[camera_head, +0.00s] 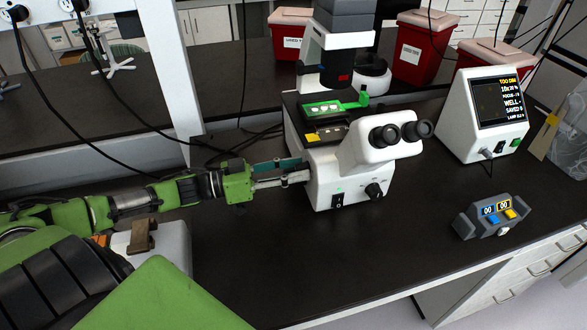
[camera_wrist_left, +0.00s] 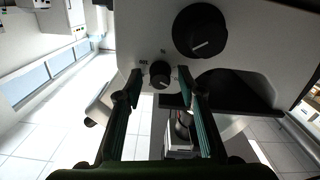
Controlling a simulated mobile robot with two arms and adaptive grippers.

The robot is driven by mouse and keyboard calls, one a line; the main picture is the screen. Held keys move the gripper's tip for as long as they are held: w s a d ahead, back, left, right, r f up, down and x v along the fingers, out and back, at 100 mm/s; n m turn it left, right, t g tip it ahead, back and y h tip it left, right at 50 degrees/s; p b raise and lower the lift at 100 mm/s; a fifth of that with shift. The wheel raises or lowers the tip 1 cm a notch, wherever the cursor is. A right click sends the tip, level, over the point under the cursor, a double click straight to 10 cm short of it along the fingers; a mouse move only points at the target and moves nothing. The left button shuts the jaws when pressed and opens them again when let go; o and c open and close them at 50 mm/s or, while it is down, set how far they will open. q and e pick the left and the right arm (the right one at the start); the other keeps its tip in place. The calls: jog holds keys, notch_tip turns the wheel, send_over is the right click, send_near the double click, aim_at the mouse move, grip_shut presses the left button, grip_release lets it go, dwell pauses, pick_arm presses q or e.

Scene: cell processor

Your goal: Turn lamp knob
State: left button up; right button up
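The white microscope (camera_head: 325,180) stands on the dark bench in the head view, with a black knob (camera_head: 374,190) and a switch (camera_head: 338,199) low on its body. My left gripper (camera_head: 303,170) reaches its left side. In the left wrist view, a small black knob (camera_wrist_left: 160,74) with a white pointer line and small markings around it sits between the open fingertips of the left gripper (camera_wrist_left: 160,84). I see gaps on both sides of it. A larger black knob (camera_wrist_left: 200,31) is above and to the right. The small knob's face is hidden in the head view. My right gripper is not in view.
A monitor box (camera_head: 485,110) stands to the right, with a small two-display control unit (camera_head: 492,216) in front of it. Red bins (camera_head: 418,50) stand behind. A green slide holder (camera_head: 330,106) is on the microscope stage. The bench in front of the microscope is clear.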

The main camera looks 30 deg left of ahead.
pick_arm(q)
jog(key=c, duration=1)
grip_shut()
jog(key=shift+m, duration=0.3)
